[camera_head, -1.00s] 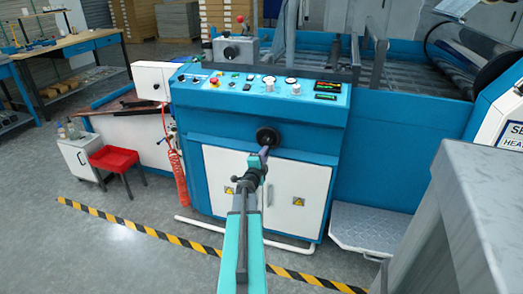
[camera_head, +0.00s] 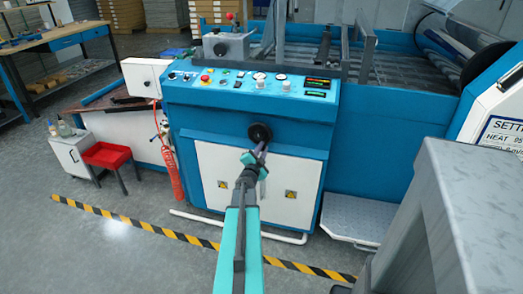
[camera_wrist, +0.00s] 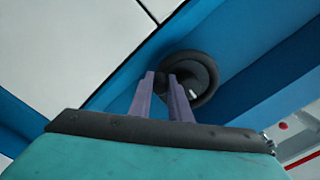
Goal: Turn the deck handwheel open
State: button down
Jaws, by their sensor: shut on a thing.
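The deck handwheel (camera_head: 259,132) is a small black wheel on the blue front of the machine, above the white cabinet doors. In the wrist view the handwheel (camera_wrist: 207,68) is a dark round ring with a small pale mark. My gripper (camera_head: 262,147) reaches up to it from below, with its purple fingers at the wheel. In the wrist view my gripper (camera_wrist: 162,78) has a dark part of the wheel between its fingertips and is shut on it. The fingers hide part of the wheel, and I cannot tell whether they hold rim or knob.
The control panel (camera_head: 250,82) with knobs and a red button is above the wheel. A metal step (camera_head: 357,220) stands at the right. Open floor lies in front.

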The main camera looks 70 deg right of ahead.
jog(key=shift+d+r, duration=0.1)
jog(key=c, duration=1.9)
grip_release()
jog(key=shift+s+a+p, duration=0.2)
jog(key=shift+a+p, duration=0.55)
jog(key=shift+a, duration=2.7)
jog(key=shift+s+a+p, duration=0.2)
jog(key=shift+a+p, duration=0.5)
jog(key=shift+a, duration=2.7)
